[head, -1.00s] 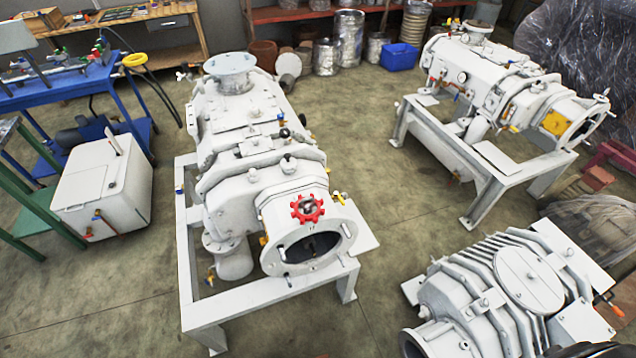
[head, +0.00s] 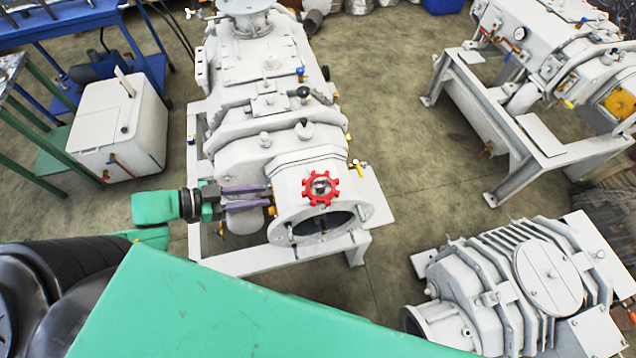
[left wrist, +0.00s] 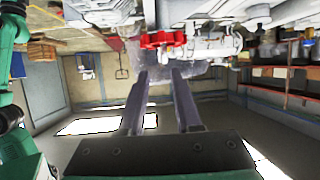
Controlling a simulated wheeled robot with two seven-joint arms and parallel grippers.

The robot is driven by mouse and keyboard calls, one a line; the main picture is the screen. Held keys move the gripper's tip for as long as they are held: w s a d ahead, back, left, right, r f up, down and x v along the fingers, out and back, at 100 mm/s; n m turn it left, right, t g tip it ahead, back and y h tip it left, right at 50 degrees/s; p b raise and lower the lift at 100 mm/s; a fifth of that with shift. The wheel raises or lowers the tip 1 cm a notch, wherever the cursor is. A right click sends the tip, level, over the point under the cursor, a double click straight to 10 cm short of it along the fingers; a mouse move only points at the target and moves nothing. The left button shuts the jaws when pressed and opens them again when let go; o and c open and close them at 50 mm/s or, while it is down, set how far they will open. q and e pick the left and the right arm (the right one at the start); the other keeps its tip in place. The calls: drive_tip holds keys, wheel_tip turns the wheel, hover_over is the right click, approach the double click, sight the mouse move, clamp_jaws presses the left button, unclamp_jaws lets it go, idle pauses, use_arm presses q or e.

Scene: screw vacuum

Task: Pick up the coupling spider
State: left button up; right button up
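The coupling spider (head: 320,188) is a red, toothed ring lying on top of the front end of the white screw vacuum pump (head: 268,150). In the left wrist view the red spider (left wrist: 162,40) shows near the top, beyond the fingertips. My left gripper (head: 270,195) is left of the spider, beside the pump's front housing, apart from the spider. Its two purple fingers (left wrist: 160,72) are parallel with a gap between them, open and empty. My right gripper is not in view.
A second white pump on a frame (head: 530,100) stands at the upper right, and a ribbed white unit (head: 520,285) at the lower right. A white box (head: 118,130) stands left. Open floor (head: 400,150) lies between the pumps.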

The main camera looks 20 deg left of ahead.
sight(302, 194)
use_arm(q)
drive_tip(key=b+x, duration=0.3)
drive_tip(key=x, duration=0.1)
drive_tip(key=f+b+x, duration=0.1)
drive_tip(key=b+x, duration=0.2)
drive_tip(key=a+f+b+x, duration=0.1)
drive_tip(key=b+x, duration=0.1)
drive_tip(key=x, duration=0.2)
drive_tip(key=shift+d+f+b, duration=0.2)
drive_tip(key=shift+f+b, duration=0.1)
drive_tip(key=shift+b, duration=0.1)
drive_tip(key=shift+w+r, duration=0.1)
drive_tip(key=shift+r, duration=0.05)
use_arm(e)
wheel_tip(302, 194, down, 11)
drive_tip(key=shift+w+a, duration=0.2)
use_arm(q)
clamp_jaws()
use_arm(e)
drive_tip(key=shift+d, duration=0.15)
